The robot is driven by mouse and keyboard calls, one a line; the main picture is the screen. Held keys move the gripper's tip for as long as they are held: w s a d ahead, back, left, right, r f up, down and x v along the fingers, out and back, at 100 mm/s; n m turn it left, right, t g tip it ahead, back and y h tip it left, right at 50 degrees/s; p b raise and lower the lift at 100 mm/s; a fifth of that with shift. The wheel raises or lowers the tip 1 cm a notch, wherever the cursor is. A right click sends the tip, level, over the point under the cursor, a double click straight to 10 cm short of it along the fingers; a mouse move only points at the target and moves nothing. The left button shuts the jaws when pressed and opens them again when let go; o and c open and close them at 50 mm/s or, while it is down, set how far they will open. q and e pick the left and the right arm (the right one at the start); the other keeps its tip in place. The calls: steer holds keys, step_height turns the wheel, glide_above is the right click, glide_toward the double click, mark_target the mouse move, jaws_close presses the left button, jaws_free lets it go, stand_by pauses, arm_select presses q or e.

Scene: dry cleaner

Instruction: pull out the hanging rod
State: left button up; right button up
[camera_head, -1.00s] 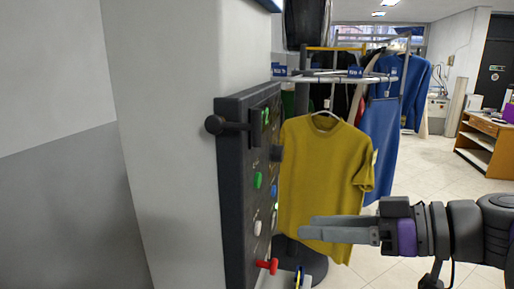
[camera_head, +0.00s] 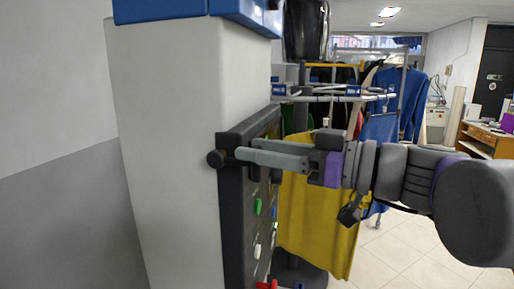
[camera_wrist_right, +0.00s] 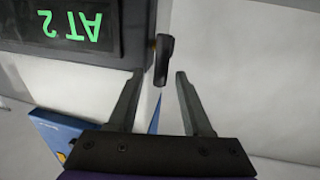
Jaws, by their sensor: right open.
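In the right wrist view the rod (camera_wrist_right: 163,58) shows just ahead of the gap between my fingertips. My right gripper (camera_head: 243,152) is level with the rod, its grey fingers pointing left towards the knob. It also shows in the right wrist view (camera_wrist_right: 160,75), open with nothing between the fingers. Whether a finger touches the rod I cannot tell. My left gripper is not in view.
A white pillar (camera_head: 165,150) stands left of the panel. A yellow shirt (camera_head: 315,225) hangs behind my right gripper, with blue clothes (camera_head: 405,95) further back. The panel has coloured knobs and a display reading AT 2 (camera_wrist_right: 72,28). A wooden counter (camera_head: 485,138) stands far right.

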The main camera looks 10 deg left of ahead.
steer(key=shift+w+a, duration=0.1)
steer(key=shift+a, duration=0.35)
steer(key=shift+c, duration=0.2)
jaws_close()
stand_by(1.0)
